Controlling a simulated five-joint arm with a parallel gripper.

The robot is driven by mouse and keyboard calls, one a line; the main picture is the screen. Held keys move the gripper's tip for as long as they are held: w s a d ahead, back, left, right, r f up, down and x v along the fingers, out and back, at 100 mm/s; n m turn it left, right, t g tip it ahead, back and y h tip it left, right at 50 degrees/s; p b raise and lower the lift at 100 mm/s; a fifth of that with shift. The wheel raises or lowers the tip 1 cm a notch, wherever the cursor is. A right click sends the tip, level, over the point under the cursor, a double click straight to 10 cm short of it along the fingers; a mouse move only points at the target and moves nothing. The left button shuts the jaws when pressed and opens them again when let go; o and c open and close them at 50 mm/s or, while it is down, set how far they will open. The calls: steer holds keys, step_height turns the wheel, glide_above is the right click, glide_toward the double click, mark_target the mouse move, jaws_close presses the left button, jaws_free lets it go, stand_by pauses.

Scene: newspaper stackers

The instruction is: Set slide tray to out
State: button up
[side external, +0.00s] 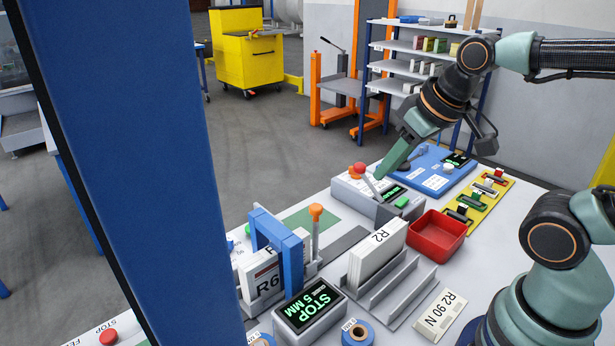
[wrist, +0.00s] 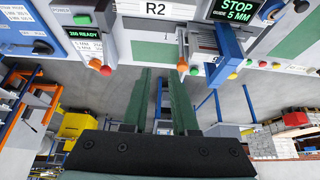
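No part with a readable slide tray label shows, so I cannot tell for certain which part it is. A stacker unit with a blue gate (side external: 277,245) stands at the front of the bench, with an orange-knobbed lever (side external: 316,212) beside it. The blue gate also shows in the wrist view (wrist: 229,44). A red-knobbed lever (side external: 360,169) rises from a grey control box farther back. My gripper (side external: 379,174) points down close to that lever; contact cannot be told. In the wrist view its green fingers (wrist: 161,78) are apart with nothing between them.
A white R2 block (side external: 375,255) stands in a metal rack. A red bin (side external: 437,236), a STOP 5 MM display box (side external: 309,308), a blue panel (side external: 427,172) and a yellow switch strip (side external: 480,201) crowd the bench. A blue post (side external: 125,150) hides the left part of the side view.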

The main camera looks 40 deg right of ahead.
steer(key=o, duration=0.4)
steer(key=shift+w+a+r, duration=0.1)
steer(key=shift+w+r, duration=0.05)
steer(key=shift+w, duration=0.1)
steer(key=r+n+g, duration=0.1)
steer(key=n+g, duration=0.5)
steer(key=n, duration=0.3)
glide_above(316, 206)
step_height(316, 206, down, 12)
steer(key=shift+r, duration=0.1)
jaws_close()
stand_by(0.7)
